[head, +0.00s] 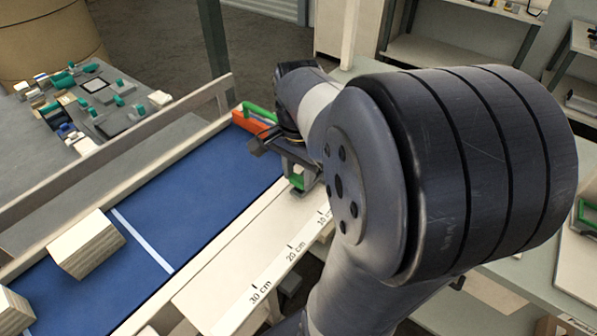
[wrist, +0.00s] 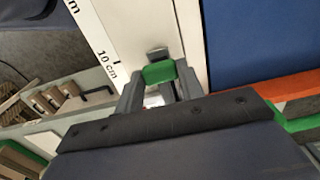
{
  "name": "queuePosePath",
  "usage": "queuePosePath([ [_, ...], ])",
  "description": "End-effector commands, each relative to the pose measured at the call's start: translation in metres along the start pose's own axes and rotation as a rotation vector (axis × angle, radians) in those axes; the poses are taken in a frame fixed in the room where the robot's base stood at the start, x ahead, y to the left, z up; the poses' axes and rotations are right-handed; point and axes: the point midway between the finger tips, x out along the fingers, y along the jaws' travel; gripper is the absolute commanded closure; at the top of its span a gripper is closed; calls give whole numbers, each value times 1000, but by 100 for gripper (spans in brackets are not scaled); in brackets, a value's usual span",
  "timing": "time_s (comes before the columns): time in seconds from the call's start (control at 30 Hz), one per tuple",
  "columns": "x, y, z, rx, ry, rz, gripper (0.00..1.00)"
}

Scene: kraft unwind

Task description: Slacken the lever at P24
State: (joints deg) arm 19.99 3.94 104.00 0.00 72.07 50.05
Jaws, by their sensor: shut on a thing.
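In the wrist view a green lever (wrist: 158,73) sits between the two fingers of my gripper (wrist: 160,88), which is shut on it. The lever lies at the edge of the pale rail, by the scale's 10 cm mark. In the head view my gripper (head: 298,172) is at the rail's far end, with a green part (head: 297,181) showing below it. My arm covers much of this area. I cannot read a P24 label in either view.
A blue belt (head: 190,200) runs beside the ruled rail (head: 262,282). Wooden blocks (head: 87,245) lie on the belt. An orange bar with a green handle (head: 258,115) stands at its far end. A grey table (head: 60,170) at left holds small parts.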

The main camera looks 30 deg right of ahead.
Motion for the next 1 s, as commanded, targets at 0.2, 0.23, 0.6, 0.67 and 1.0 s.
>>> queuePosePath([
  [0.2,0,0,0,0,0,0,94],
  [0.23,0,0,0,0,0,0,97],
  [0.6,-1,3,0,-28,0,0,100],
  [0.67,-1,5,0,-49,1,-1,100],
  [1.0,-2,25,-3,-286,0,0,100],
])
